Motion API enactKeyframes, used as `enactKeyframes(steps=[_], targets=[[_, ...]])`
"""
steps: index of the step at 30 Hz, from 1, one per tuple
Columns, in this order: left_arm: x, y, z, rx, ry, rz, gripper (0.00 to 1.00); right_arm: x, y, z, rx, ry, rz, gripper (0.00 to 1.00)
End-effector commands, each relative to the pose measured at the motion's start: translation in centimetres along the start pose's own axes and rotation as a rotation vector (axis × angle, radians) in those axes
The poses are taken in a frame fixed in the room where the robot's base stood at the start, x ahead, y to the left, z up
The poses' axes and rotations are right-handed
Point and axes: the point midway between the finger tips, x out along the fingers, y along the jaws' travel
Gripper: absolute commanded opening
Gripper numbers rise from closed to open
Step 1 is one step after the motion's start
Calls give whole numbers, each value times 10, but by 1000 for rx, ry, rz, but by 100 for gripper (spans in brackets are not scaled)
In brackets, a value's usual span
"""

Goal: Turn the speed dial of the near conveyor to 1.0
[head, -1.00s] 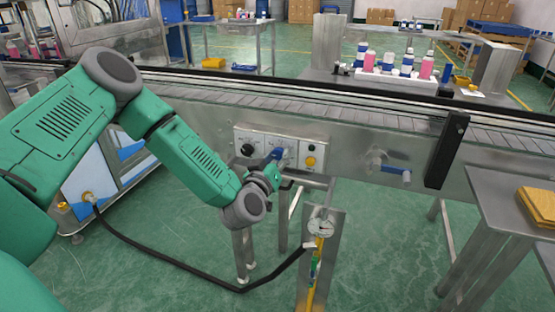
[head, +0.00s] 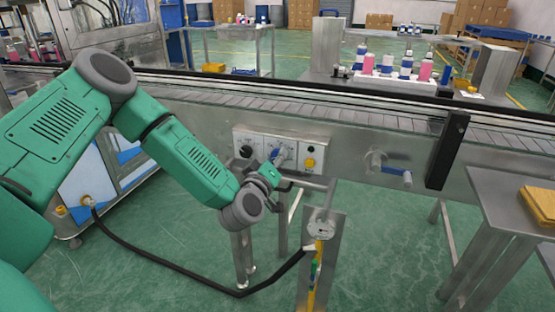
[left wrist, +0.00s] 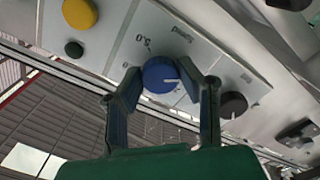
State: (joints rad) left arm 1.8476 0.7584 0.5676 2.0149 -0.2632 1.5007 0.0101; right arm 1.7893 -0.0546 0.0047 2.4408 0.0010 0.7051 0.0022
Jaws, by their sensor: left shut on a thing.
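The conveyor's control panel (head: 256,146) is a pale plate on the metal side of the near conveyor. Its blue round speed dial (left wrist: 160,75) shows in the left wrist view, with a pale pointer line and the printed marks "0", "5.0" and "Speed" around it. My left gripper (left wrist: 168,84) has one finger on each side of the dial and is shut on it. In the head view the left gripper (head: 274,164) is at the middle of the panel and mostly hides the dial. The exact dial reading cannot be told. My right gripper is not in view.
A yellow button (head: 309,162) and a black knob (head: 246,151) flank the dial. A metal table (head: 500,190) is at the right.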

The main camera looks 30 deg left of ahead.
Motion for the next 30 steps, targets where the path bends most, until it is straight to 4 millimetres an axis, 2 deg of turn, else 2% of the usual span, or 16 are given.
enactKeyframes(steps=[5, 6, 7, 8, 17, 20, 23, 30], targets=[[1, -2, -3, 0, 9, -4, 2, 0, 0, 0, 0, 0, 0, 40], [1, -2, -3, 0, 8, -4, 38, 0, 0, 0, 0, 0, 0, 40], [1, -2, -3, 0, 8, -4, 48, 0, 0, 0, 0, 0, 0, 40], [1, -1, -2, 0, 7, -3, 51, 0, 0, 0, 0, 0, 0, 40], [0, -1, -1, 1, 3, -2, 51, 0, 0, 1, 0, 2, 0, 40], [-7, 0, 0, 2, 1, -2, 51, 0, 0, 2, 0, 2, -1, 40], [-21, 0, 0, 2, -1, -2, 51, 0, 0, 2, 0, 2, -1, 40], [-73, -2, 1, 1, -2, -3, 51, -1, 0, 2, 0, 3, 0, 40]])
